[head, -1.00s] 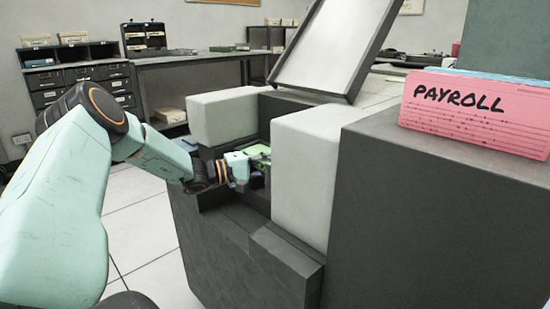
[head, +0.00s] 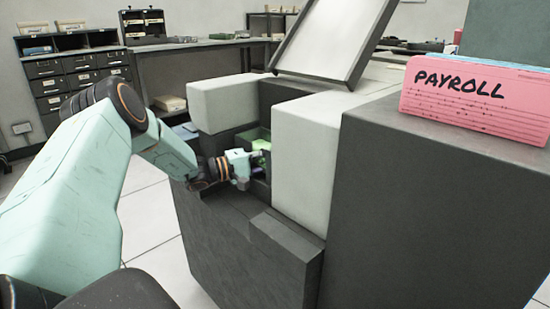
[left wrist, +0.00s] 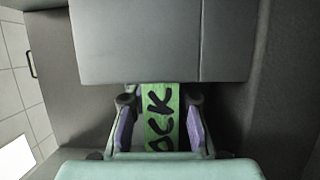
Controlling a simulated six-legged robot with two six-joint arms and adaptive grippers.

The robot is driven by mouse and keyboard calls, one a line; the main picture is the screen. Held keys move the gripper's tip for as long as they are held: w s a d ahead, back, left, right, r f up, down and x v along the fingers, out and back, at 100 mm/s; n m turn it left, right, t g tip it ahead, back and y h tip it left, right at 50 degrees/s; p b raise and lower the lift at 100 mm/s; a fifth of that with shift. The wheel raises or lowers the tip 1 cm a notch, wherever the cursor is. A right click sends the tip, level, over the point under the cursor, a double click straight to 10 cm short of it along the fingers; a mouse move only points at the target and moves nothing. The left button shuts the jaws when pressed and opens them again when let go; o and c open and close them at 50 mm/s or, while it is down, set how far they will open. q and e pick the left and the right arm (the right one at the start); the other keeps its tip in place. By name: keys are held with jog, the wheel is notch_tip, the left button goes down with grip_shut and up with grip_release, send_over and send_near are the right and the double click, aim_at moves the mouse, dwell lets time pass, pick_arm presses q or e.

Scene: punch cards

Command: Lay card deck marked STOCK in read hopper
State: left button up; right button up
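The green STOCK deck (left wrist: 162,118) shows in the left wrist view with the letters "OCK" readable; its far end is hidden under a grey machine part. In the head view the green deck (head: 257,136) is in the dark recess between two pale blocks of the card machine (head: 303,160), which I take as the read hopper. My left gripper (head: 258,165) reaches into that recess. In the wrist view its purple-padded fingers (left wrist: 161,125) stand on either side of the deck, with gaps between pads and deck, so it looks open. My right gripper is not in view.
A pink PAYROLL deck (head: 475,100) stands on the dark cabinet (head: 430,200) at right. A pale tilted panel (head: 328,38) rises behind the recess. A drawer cabinet (head: 80,80) and a desk (head: 190,45) are further back. Floor is free at left.

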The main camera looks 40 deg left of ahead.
aim_at(260, 164)
pick_arm(q)
jog(key=o, duration=0.6)
jog(key=shift+s+d+f, duration=0.1)
jog(key=shift+d+f, duration=0.05)
jog(key=shift+f, duration=0.45)
jog(key=shift+c, duration=0.2)
jog(key=shift+f, duration=0.15)
jog(key=v, duration=0.5)
jog(key=shift+s+a+r, duration=0.2)
jog(key=shift+a+r, duration=0.2)
jog(key=shift+v, duration=0.8)
